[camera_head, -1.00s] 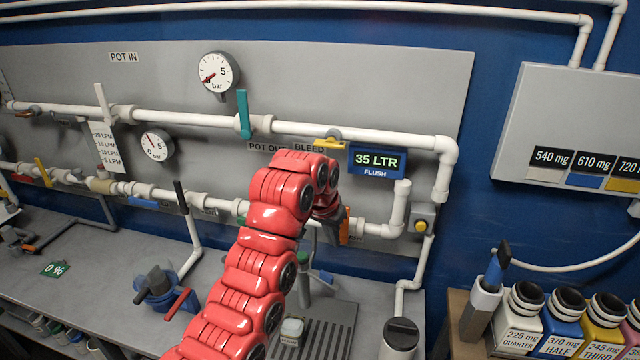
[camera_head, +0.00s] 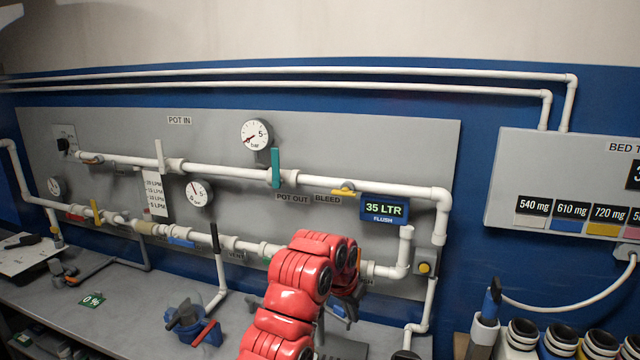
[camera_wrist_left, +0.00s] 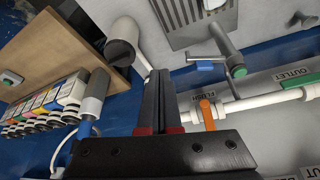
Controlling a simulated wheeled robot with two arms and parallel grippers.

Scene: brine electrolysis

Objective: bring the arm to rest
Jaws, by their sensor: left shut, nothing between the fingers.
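My left arm (camera_head: 295,295) is red and segmented, and rises from the bottom edge in the head view. Its wrist end is in front of the lower right pipes of the panel and hides part of them. The left gripper's fingers cannot be made out there. In the left wrist view the left gripper (camera_wrist_left: 161,78) has two dark fingers side by side, shut, with nothing held. An orange valve handle (camera_wrist_left: 206,115) is just right of the fingers, apparently apart from them. My right gripper is not in view.
A grey pipe panel (camera_head: 330,145) carries gauges, valve handles and a "35 LTR" display (camera_head: 384,208). The grey bench (camera_head: 130,300) holds a blue fitting (camera_head: 193,324). Several labelled bottles (camera_head: 560,340) stand at the lower right. A grey cylinder (camera_wrist_left: 125,38) is close to the fingertips.

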